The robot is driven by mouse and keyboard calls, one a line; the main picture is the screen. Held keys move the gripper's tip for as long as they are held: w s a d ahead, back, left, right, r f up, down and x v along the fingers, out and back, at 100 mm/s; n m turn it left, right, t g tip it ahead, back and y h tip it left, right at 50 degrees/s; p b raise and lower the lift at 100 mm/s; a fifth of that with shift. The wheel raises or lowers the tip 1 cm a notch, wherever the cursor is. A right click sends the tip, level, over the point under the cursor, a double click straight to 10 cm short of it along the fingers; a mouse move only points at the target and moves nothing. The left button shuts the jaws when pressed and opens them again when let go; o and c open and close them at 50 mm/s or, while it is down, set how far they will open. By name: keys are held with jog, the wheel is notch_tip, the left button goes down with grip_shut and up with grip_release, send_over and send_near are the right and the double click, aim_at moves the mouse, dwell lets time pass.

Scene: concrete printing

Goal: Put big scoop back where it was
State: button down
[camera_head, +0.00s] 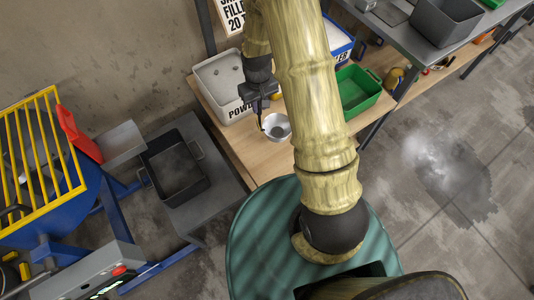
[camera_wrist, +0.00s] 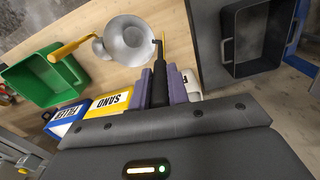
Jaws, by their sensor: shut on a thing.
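The big scoop (camera_head: 277,128) is a silver bowl with a handle. In the wrist view its round bowl (camera_wrist: 128,40) shows beyond my fingers, with the handle running back to them. My gripper (camera_head: 260,108) is shut on that handle beside the powder bucket; its fingers (camera_wrist: 160,84) also show in the wrist view. The bowl is over the wooden table (camera_head: 262,160); I cannot tell whether it touches it. A smaller scoop with a yellow handle (camera_wrist: 70,48) lies near the bowl in the wrist view, partly overlapped by it.
The white powder bucket (camera_head: 222,82) stands left of my gripper. A green bin (camera_head: 360,92) and a blue-rimmed filler bucket (camera_head: 340,42) are to the right. A dark tray (camera_head: 176,168) and the blue mixer with a yellow grate (camera_head: 45,145) are at left. Bare wood lies around the bowl.

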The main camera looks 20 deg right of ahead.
jog(key=a+n+b, duration=0.1)
jog(key=s+a+f+n+b, duration=0.1)
jog(key=b, duration=0.1)
jog(key=a+f+n+b, duration=0.1)
jog(key=b, duration=0.1)
jog(key=shift+s+a+f, duration=0.2)
jog(key=shift+s+a, duration=0.2)
jog(key=shift+f, duration=2.95)
jog(key=shift+f+p, duration=0.55)
jog(key=shift+f, duration=1.5)
